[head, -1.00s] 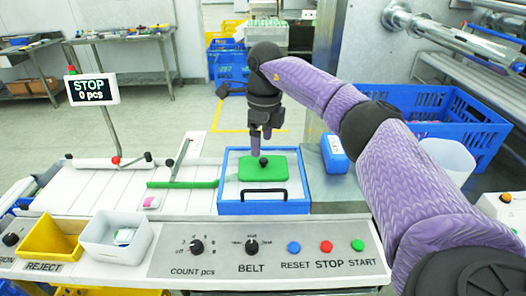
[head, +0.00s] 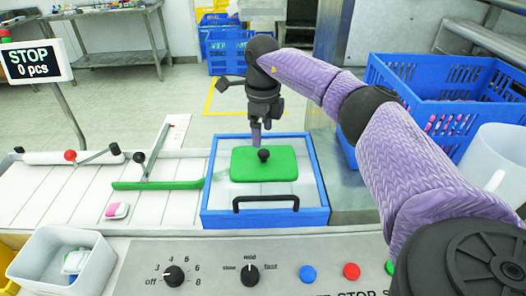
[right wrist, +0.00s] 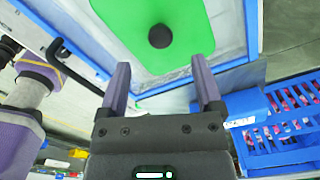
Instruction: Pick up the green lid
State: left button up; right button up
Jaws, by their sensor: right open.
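The green lid (head: 277,167) with a black knob (head: 263,155) on top lies on the clear cover of a blue-framed box (head: 318,180). In the right wrist view the green lid (right wrist: 185,40) and its knob (right wrist: 160,36) show near the top, beyond the fingertips. My right gripper (head: 258,138) is above the lid, close to the knob in the head view, pointing down. In the right wrist view its two fingers (right wrist: 160,83) stand apart with nothing between them. My left gripper is not in view.
A black handle (head: 266,199) is on the box's front side. A green guide bar (head: 160,185) and a pink-and-white piece (head: 117,210) are on the belt to the left. A blue crate (head: 440,75) and a translucent jug (head: 490,155) stand to the right.

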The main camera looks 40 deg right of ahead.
aim_at(264, 152)
notch_tip(264, 152, down, 6)
jog(key=shift+s+f+b, duration=0.1)
jog(key=shift+b, duration=0.6)
jog(key=shift+f, duration=0.35)
grip_shut()
